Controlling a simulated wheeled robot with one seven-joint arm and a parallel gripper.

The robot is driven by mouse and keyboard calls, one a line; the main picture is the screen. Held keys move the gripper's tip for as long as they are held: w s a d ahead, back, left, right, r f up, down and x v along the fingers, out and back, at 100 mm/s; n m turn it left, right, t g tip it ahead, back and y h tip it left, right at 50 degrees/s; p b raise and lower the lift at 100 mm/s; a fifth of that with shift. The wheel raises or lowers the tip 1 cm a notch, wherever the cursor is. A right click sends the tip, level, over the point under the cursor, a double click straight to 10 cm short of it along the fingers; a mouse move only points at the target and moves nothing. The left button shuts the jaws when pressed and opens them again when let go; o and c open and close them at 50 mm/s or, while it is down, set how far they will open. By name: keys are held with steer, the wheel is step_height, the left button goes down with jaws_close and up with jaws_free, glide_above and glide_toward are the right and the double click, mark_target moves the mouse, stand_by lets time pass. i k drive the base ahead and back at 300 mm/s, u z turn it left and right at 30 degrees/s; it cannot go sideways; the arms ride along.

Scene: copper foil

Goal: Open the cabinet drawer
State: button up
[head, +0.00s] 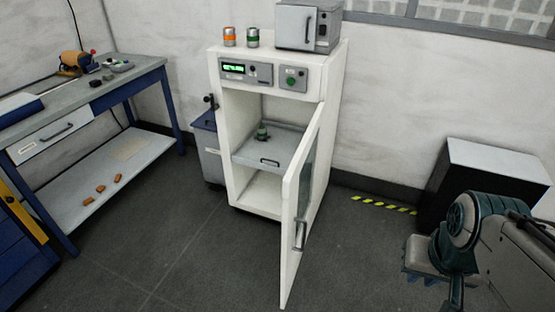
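The white cabinet (233,128) stands against the back wall, with its door (292,205) swung wide open towards me. The door has a window and a handle (299,235). Inside is a grey drawer (255,153) with a dark handle (270,162) on its front and a small green-and-grey item (262,133) on top. The drawer seems to stick out little, if at all, past the cabinet's front. My arm is folded at the lower right, well apart from the cabinet. A grey-teal part at its end (427,257) may be my gripper; its fingers are not clear.
A workbench (90,89) with its own white drawer (52,135) stands left. A grey bin (208,150) is beside the cabinet. A dark box with a light top (495,160) stands right. The open door juts into otherwise clear floor (190,250).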

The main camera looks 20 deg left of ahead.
mark_target(275, 154)
steer(key=k, duration=0.2)
steer(key=u, duration=1.9)
steer(key=i, duration=3.25)
steer(key=z, duration=2.15)
